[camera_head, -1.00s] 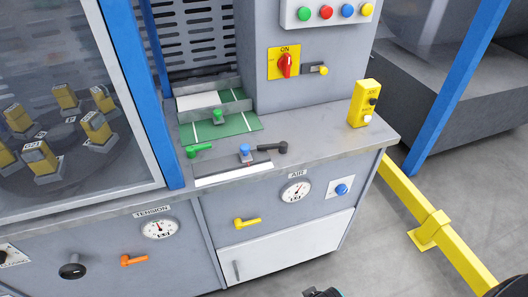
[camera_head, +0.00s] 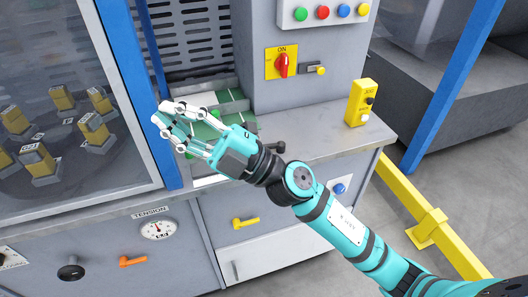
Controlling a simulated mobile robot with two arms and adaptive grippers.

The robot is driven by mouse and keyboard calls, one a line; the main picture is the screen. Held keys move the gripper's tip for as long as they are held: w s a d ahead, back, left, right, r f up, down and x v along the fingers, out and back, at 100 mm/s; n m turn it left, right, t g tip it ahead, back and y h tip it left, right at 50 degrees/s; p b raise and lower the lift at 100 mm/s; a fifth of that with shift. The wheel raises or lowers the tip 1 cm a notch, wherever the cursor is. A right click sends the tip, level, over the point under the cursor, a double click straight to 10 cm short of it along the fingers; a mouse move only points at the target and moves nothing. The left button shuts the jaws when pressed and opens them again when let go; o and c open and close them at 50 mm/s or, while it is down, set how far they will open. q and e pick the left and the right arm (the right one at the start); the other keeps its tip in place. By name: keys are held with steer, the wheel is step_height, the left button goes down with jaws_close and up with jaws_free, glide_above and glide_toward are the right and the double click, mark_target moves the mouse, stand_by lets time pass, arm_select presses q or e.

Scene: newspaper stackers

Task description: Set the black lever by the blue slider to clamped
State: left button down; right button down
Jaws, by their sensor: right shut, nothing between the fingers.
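The black lever (camera_head: 281,147) shows only by its end, just right of my right gripper's wrist, on the grey worktop. The rest of it is hidden behind the wrist. The blue slider is hidden behind my right gripper in this view. My right gripper (camera_head: 162,113) is shut and empty. It reaches over the worktop with its fingers pointing left, past the lever, near the blue post. I cannot tell its height above the worktop. My left gripper is not in view.
A green slider (camera_head: 214,114) stands behind the fingers. A yellow button box (camera_head: 361,102) stands at the worktop's right end, and a red switch (camera_head: 283,65) is on the panel behind. A blue post (camera_head: 140,85) and glass guard are left. A yellow rail (camera_head: 408,214) runs at right.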

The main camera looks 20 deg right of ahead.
steer(key=s+a+f+n+g+h, duration=0.35)
steer(key=a+f+n+g, duration=0.25)
steer(key=n+g, duration=0.55)
steer(key=w+d+f+h, duration=0.3)
steer(key=d+f+h, duration=0.1)
steer(key=f+h, duration=0.45)
steer(key=w+d+m+t+h, duration=0.1)
steer(key=w+d+h, duration=0.1)
steer(key=d, duration=0.4)
steer(key=w+d+f+m+t+h, duration=0.1)
steer(key=w+d+h, duration=0.2)
steer(key=d+h, duration=0.2)
steer(key=w+d+m+t+h, duration=0.1)
steer(key=w+d+h, duration=0.2)
steer(key=d, duration=0.5)
steer(key=shift+f, duration=0.2)
steer(key=shift+d+m, duration=0.1)
steer(key=shift+m, duration=0.15)
